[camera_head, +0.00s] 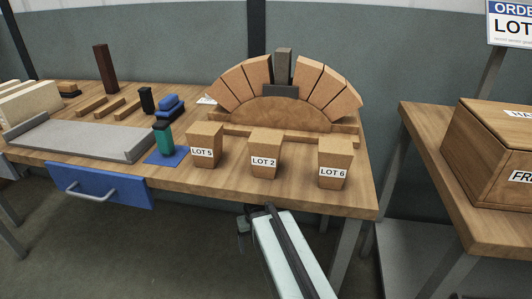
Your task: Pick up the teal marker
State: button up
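The teal marker (164,140) stands upright on a small blue mat (152,158) at the front of the wooden table. It is a short teal cylinder with a dark top. My arm comes up from the bottom of the view, in front of the table's front edge. My gripper (253,215) is near the arm's far end, to the right of the marker, nearer the camera and apart from it. Its fingers are too small and dark to tell open from shut.
Wooden blocks labelled LOT 5 (206,143), LOT 2 (265,154) and LOT 6 (335,162) stand right of the marker. A brick arch (245,82) is behind them. A grey tray (75,145) lies left. A blue drawer (122,190) hangs below. A wooden crate (465,150) stands right.

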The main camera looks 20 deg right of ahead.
aim_at(162, 131)
jog(key=k, duration=1)
jog(key=u, duration=0.9)
jog(key=i, duration=1)
jog(key=u, duration=1.6)
